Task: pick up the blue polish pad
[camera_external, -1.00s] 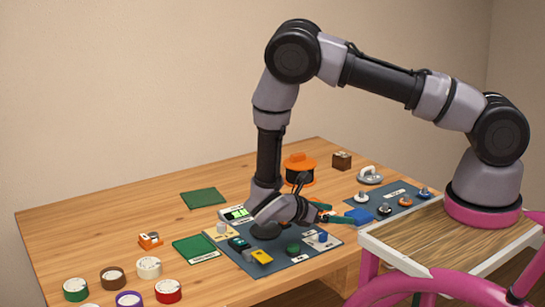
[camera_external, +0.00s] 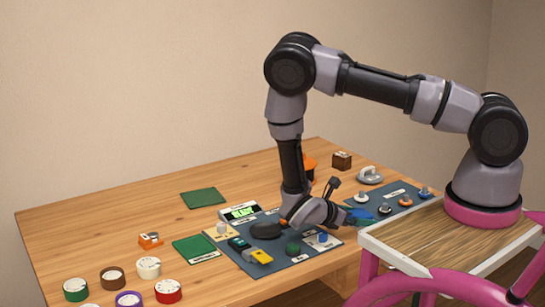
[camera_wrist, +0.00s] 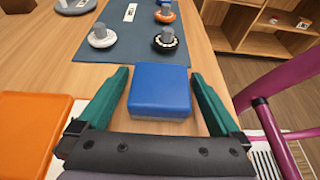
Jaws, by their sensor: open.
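The blue polish pad (camera_wrist: 160,88) is a flat blue block with a pale underside. In the wrist view it lies on the table between the two green fingers of my gripper (camera_wrist: 160,98), with a gap on each side. My gripper is open and does not hold it. In the external view the blue pad (camera_external: 361,215) is partly hidden by my gripper (camera_external: 356,217) near the table's right front edge.
A dark mat (camera_wrist: 92,45) with several round knobs lies just beyond the pad. An orange block (camera_wrist: 25,130) is left of my gripper. A dark panel (camera_external: 305,257) with small parts lies left of the gripper. A pink frame (camera_wrist: 285,110) stands at right.

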